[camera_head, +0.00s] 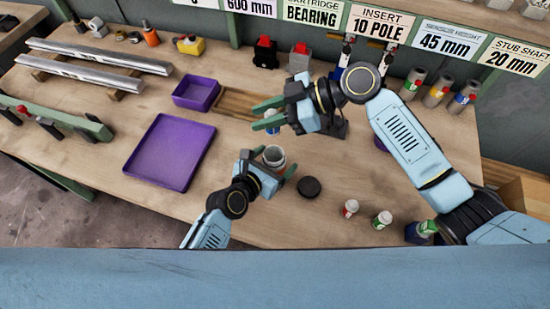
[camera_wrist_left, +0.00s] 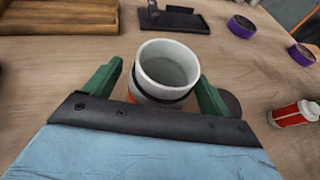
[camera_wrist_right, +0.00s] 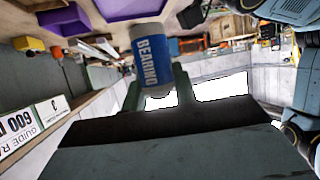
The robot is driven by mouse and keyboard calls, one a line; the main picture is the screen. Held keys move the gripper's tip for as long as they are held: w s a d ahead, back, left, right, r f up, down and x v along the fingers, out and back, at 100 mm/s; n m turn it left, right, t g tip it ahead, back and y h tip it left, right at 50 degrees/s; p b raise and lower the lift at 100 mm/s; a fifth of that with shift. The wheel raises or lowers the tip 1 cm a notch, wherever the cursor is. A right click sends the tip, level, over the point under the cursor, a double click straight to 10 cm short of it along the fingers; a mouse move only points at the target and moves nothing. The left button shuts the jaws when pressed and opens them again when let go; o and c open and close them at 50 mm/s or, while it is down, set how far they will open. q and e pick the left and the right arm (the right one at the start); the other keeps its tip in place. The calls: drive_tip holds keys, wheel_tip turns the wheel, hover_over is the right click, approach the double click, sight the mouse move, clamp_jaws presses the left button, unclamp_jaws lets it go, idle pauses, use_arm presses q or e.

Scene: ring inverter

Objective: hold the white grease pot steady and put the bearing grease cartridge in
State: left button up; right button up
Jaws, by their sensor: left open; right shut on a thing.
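The white grease pot (camera_wrist_left: 165,72) stands open and upright on the bench, with a dark band and some orange low on its side. It also shows in the head view (camera_head: 273,157). My left gripper (camera_head: 274,162) is open, with its green fingers (camera_wrist_left: 158,88) on either side of the pot; I cannot tell whether they touch it. My right gripper (camera_wrist_right: 160,88) is shut on the bearing grease cartridge (camera_wrist_right: 154,52), a white and blue cylinder lettered BEARING. In the head view the right gripper (camera_head: 266,114) is above and behind the pot.
A black disc (camera_head: 309,187) lies right of the pot. A purple tray (camera_head: 170,152) and a purple bin (camera_head: 196,92) are to the left. Small bottles (camera_head: 381,219) stand at the front right, and several cartridges (camera_head: 437,91) at the back right. Bench around the disc is clear.

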use_arm(q)
drive_tip(key=shift+w+d+f, duration=0.1)
drive_tip(key=shift+w+d, duration=0.1)
drive_tip(key=shift+w, duration=0.05)
drive_tip(key=c, duration=1.1)
use_arm(e)
drive_tip(key=shift+w+d+f+m+t, duration=0.1)
drive_tip(key=shift+f+m+t, duration=0.25)
drive_tip(key=shift+f, duration=0.6)
drive_tip(key=shift+d+f+m+t, duration=0.1)
drive_tip(key=shift+f+m+t, duration=0.25)
drive_tip(key=shift+f, duration=0.55)
